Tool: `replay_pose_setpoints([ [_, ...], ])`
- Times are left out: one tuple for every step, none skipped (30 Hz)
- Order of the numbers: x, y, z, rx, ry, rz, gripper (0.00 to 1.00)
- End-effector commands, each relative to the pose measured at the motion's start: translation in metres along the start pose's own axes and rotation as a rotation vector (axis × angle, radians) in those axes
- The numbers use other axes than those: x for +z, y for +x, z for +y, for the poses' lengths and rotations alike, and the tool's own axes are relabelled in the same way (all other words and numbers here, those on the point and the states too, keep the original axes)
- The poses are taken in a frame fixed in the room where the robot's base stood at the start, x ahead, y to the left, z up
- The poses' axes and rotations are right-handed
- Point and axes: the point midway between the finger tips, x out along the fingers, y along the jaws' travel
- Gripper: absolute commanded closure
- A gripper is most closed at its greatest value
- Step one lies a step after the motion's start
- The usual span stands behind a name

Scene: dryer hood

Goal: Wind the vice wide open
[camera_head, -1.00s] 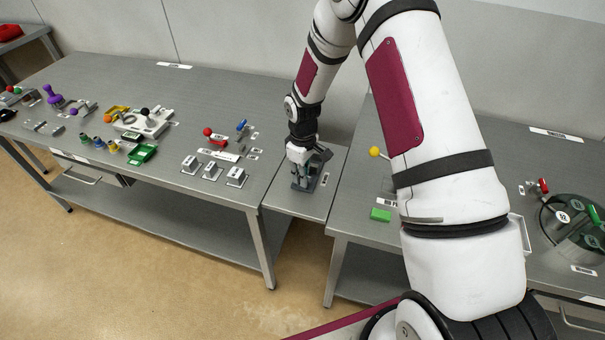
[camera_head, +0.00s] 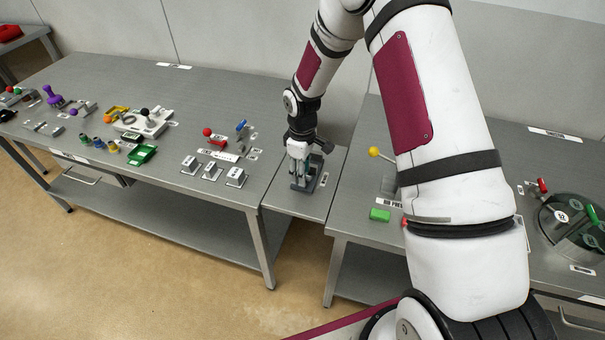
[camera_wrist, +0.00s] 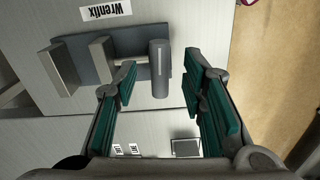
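The vice (camera_head: 306,183) is a small grey one on the narrow middle bench, beneath my gripper (camera_head: 299,160). In the wrist view its blue-grey base (camera_wrist: 88,52) carries two upright jaws, the left jaw (camera_wrist: 58,68) and the right jaw (camera_wrist: 102,60), with a visible gap between them. A short shaft joins the right side to a dark rounded handle (camera_wrist: 160,68). My gripper (camera_wrist: 162,98) is open, with teal-padded fingers. The handle shows between the finger lines, towards their tips, with room on both sides. I cannot tell whether a finger touches the vice.
A label reading Wrenlix (camera_wrist: 105,10) lies beside the vice. The left bench (camera_head: 220,95) holds several small fixtures. On the right bench stand a yellow-knobbed lever (camera_head: 375,152) and a green block (camera_head: 380,215). The floor (camera_wrist: 265,60) shows past the bench edge.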

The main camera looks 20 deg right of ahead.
Motion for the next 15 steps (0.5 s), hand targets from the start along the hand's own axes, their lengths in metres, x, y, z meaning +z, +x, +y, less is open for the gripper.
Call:
replay_pose_setpoints([
  [0.0,-0.005,0.0,0.001,0.0,0.001,0.62],
  [0.0,-0.007,0.0,0.0,0.0,0.0,0.62],
  [0.0,-0.01,0.0,0.001,0.001,0.001,0.62],
  [0.0,-0.012,0.0,0.001,0.001,0.001,0.62],
  [0.0,-0.014,0.0,0.001,0.001,0.001,0.62],
  [0.0,-0.017,0.0,0.001,0.001,0.001,0.62],
  [0.0,-0.019,0.0,0.001,0.001,0.001,0.62],
  [0.0,-0.021,0.0,0.001,0.001,0.001,0.62],
  [0.0,-0.024,0.0,0.001,0.001,0.0,0.62],
  [0.0,-0.026,0.0,0.001,0.002,0.0,0.62],
  [0.0,-0.029,0.0,0.001,0.002,0.001,0.62],
  [0.0,-0.032,0.0,0.001,0.002,0.001,0.62],
  [0.0,-0.034,0.0,0.002,0.002,0.001,0.62],
  [0.0,-0.036,0.0,0.002,0.002,0.001,0.62],
  [0.0,-0.038,0.0,0.001,0.002,0.001,0.62],
])
